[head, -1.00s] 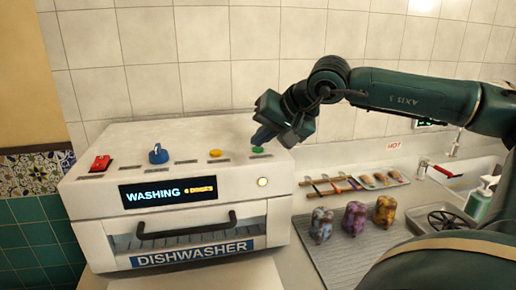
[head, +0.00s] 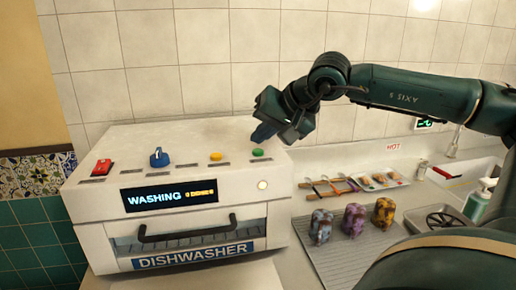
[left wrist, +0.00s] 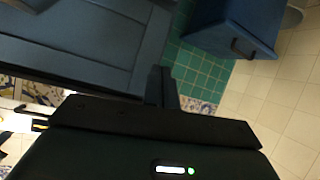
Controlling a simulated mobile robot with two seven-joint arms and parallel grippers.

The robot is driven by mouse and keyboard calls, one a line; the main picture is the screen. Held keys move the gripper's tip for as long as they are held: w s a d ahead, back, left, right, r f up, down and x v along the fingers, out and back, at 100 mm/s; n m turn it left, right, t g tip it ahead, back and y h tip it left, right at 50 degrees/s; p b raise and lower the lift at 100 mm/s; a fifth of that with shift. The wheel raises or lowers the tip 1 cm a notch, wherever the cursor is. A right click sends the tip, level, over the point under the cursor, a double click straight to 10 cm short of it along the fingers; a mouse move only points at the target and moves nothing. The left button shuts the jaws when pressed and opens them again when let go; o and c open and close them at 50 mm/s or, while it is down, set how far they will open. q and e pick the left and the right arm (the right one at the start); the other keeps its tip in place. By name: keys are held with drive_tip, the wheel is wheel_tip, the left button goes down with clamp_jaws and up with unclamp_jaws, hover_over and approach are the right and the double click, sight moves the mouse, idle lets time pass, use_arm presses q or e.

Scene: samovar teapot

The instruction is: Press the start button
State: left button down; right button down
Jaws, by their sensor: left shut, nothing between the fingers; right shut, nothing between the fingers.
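The white dishwasher (head: 150,220) stands at the left of the head view. Its display (head: 169,196) reads "WASHING". On its top are a green button (head: 258,152), a yellow button (head: 215,156), a blue knob (head: 158,157) and a red switch (head: 102,167). The small label texts are unreadable, so which one says start cannot be read. My right gripper (head: 262,135) is shut and empty, pointing down just above and behind the green button, apart from it. My left gripper (left wrist: 162,87) is shut and empty in the left wrist view, away from the dishwasher.
Right of the dishwasher, three mottled pots (head: 354,219) stand on a grey drain mat (head: 333,248). Behind them is a tray (head: 347,187) with utensils. A sink (head: 475,178) and soap bottle (head: 478,202) are at far right.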

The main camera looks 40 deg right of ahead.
sight(262, 152)
drive_tip(key=shift+r, duration=0.1)
wheel_tip(262, 152, up, 5)
drive_tip(key=p, duration=0.4)
idle(0.9)
